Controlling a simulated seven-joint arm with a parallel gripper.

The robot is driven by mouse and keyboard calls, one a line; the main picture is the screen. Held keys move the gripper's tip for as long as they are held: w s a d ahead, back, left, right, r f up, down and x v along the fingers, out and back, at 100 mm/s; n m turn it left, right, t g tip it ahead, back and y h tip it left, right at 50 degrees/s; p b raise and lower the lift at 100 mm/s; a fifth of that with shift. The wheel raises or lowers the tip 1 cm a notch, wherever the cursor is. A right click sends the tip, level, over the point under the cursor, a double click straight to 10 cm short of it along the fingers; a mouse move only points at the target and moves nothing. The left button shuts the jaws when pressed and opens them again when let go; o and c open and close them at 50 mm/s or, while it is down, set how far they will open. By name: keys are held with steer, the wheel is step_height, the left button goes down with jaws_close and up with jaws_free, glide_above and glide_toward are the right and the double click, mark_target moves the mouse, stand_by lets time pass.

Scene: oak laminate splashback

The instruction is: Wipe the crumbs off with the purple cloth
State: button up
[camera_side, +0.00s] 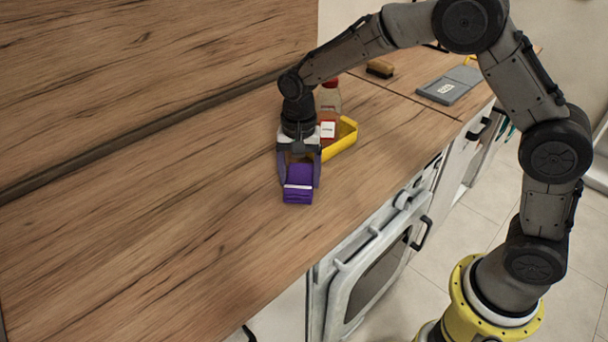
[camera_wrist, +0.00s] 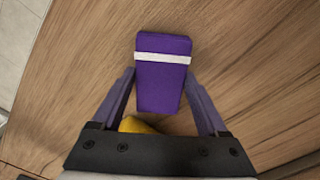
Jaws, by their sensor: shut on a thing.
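The purple cloth (camera_side: 298,187), folded into a block with a white stripe, is at the worktop between the fingers of my gripper (camera_side: 300,184). In the wrist view the cloth (camera_wrist: 162,75) extends forward from between the two fingertips of my gripper (camera_wrist: 160,82). My gripper points down and is shut on the cloth. I cannot tell from these views whether the cloth touches the wood or hangs just above it. No crumbs can be made out on the worktop in either view.
A brush (camera_side: 380,68) and a grey flat device (camera_side: 448,86) lie farther back. The wooden worktop (camera_side: 150,240) is clear at left, with its front edge above the oven.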

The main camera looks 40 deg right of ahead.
steer(key=shift+w+a+r, duration=0.15)
steer(key=shift+w+a, duration=0.4)
steer(key=shift+w, duration=0.15)
steer(key=shift+s+d+f, duration=0.15)
steer(key=shift+s+d, duration=0.5)
steer(key=shift+s, duration=0.1)
steer(key=shift+s+d+f, duration=0.1)
steer(key=shift+s+d, duration=0.5)
steer(key=shift+s, duration=0.15)
steer(key=shift+s, duration=0.1)
steer(key=shift+s+d, duration=0.55)
steer(key=shift+s, duration=0.05)
steer(key=shift+w+a+r, duration=0.15)
steer(key=shift+w+a, duration=0.75)
steer(key=shift+w, duration=0.25)
steer(key=shift+r, duration=2.55)
